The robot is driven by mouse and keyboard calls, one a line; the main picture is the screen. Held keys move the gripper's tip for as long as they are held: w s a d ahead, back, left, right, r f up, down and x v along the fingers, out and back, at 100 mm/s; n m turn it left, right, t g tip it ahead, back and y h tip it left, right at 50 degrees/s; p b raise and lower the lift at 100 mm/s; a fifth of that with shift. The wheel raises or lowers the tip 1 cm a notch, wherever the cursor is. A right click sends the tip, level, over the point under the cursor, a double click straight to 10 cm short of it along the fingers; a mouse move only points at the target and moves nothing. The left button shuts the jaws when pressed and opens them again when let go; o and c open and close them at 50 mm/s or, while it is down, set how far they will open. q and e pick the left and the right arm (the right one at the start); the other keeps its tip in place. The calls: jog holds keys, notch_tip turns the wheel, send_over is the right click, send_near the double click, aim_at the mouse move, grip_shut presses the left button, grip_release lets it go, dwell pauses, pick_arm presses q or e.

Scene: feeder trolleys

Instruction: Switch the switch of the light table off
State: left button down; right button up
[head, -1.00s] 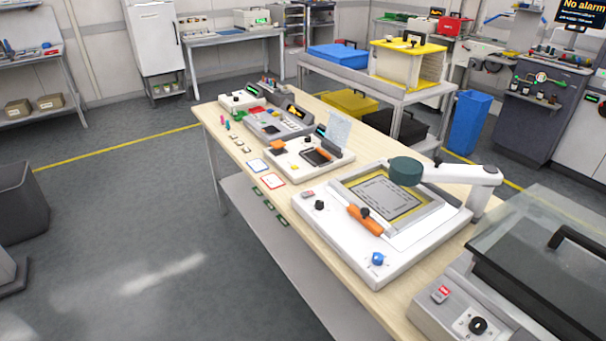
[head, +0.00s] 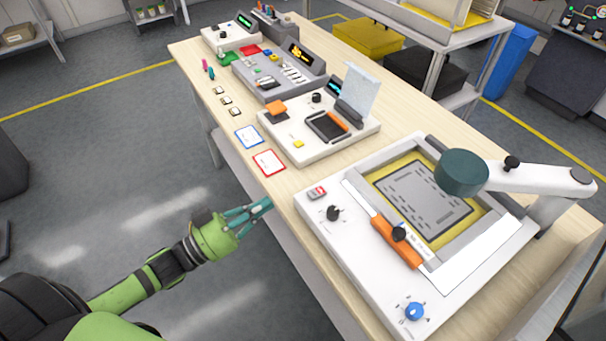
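No device in the head view is clearly labelled as the light table. The nearest is a white bench device (head: 352,262) with a grey framed plate, an orange bar (head: 396,244), a black knob (head: 333,213), a blue knob (head: 414,311) and a small red switch (head: 317,192) at its left corner. I cannot tell the switch's position. My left gripper (head: 266,205) is beside the bench's left edge, left of the red switch and apart from it. Its fingertips look together, with nothing visible between them. My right gripper is not in view.
A dark green cylinder (head: 461,173) on a white arm overhangs the near device. Behind it stand a white device with a clear panel (head: 361,90) and a grey console (head: 262,82). Red- and blue-edged cards (head: 268,162) lie on the bench.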

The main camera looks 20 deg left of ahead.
pick_arm(q)
notch_tip(320, 180, up, 3)
jog(key=p, duration=0.2)
send_over(300, 203)
jog(key=shift+w+f, duration=0.2)
notch_tip(300, 203, down, 3)
jog(key=shift+d+r, duration=0.15)
jog(key=shift+s+f, duration=0.1)
jog(key=shift+f, duration=0.7)
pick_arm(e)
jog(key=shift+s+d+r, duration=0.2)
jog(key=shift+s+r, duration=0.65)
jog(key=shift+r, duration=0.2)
